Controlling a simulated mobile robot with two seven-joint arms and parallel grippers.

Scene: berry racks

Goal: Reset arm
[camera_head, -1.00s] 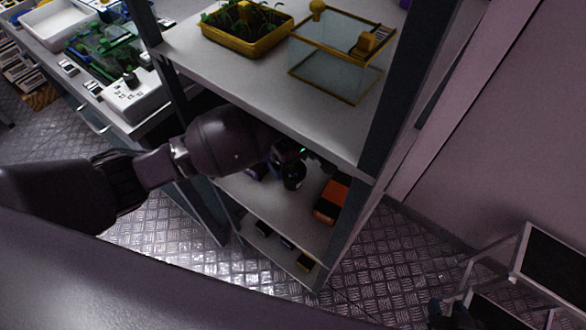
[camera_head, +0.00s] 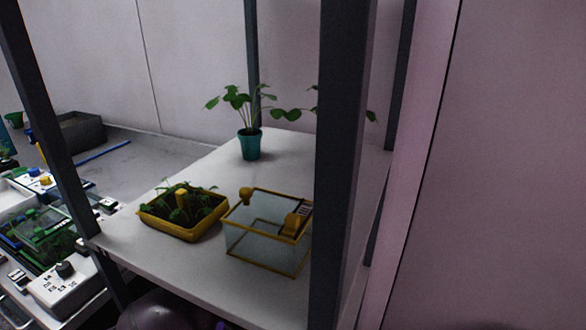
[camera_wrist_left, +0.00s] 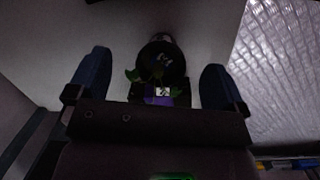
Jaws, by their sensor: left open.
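My left gripper (camera_wrist_left: 155,60) is open in the left wrist view, with its two dark blue fingers spread apart. A dark round object (camera_wrist_left: 162,60) shows between and beyond the fingers, with green leaves and a purple part with a small white label close below it. I cannot tell whether the fingers touch any of it. In the head view, only a rounded dark part of my left arm (camera_head: 165,312) shows at the bottom edge, below the shelf board. The left gripper is hidden there. My right gripper is in neither view.
The rack's upper shelf (camera_head: 140,255) holds a yellow planter (camera_head: 183,222), a yellow-framed glass box (camera_head: 265,250) and a teal potted plant (camera_head: 249,145). A dark rack post (camera_head: 342,150) stands in front. A bench with equipment (camera_head: 68,285) is at left. Metal flooring (camera_wrist_left: 285,70) shows at right in the wrist view.

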